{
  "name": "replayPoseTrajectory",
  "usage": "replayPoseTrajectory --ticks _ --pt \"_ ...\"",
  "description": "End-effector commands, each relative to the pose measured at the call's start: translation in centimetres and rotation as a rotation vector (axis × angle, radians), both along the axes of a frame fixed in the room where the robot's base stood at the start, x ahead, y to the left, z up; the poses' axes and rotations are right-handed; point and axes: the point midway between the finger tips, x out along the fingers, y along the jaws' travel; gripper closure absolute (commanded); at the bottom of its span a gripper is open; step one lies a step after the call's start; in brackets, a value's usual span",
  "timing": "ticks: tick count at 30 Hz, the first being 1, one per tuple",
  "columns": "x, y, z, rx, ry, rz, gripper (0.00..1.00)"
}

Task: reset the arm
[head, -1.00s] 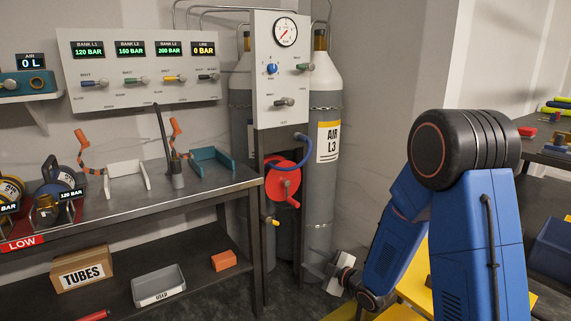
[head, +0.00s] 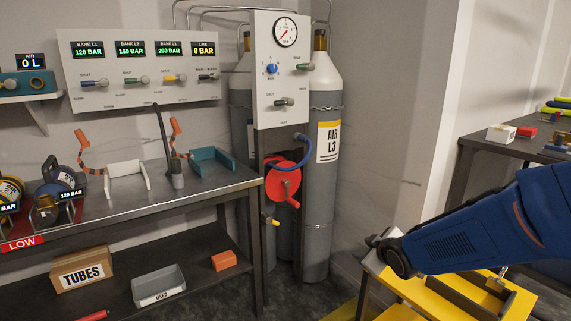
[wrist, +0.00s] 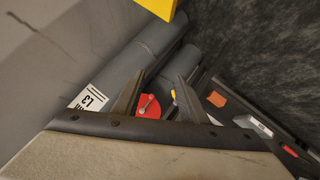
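My blue arm (head: 455,240) reaches in from the right edge of the head view, lying nearly level. My gripper (head: 373,250) is at its left end, low beside the yellow surface and right of the grey cylinders. In the wrist view my gripper (wrist: 158,92) shows two dark fingers spread apart with nothing between them. Behind the gap, at a distance, are the red hose reel (wrist: 148,106) and the grey cylinder (wrist: 115,75) marked L3. The fingertips are too small to make out in the head view.
A yellow cart (head: 455,293) stands under my arm. The cylinder labelled AIR L3 (head: 322,200), a gauge panel (head: 280,110) and the red reel (head: 284,180) stand at the middle. A metal bench (head: 130,205) is at left, a dark table (head: 490,150) at right.

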Motion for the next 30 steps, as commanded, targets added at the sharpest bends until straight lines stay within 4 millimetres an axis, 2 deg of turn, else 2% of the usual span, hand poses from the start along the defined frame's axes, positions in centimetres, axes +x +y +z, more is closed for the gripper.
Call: replayPoseTrajectory --ticks 1,6,15,27,30 --pt "-1.2 -0.7 0.9 0.012 0.018 -0.037 0.61" --pt "-5.3 -2.9 2.5 0.062 0.103 -0.164 0.61" --pt "-14.2 -5.3 4.5 0.175 0.256 -0.375 0.61" --pt "-27.5 -5.5 5.8 0.343 0.468 -0.602 0.61" --pt "-29.9 -5.2 5.8 0.371 0.508 -0.636 0.61"
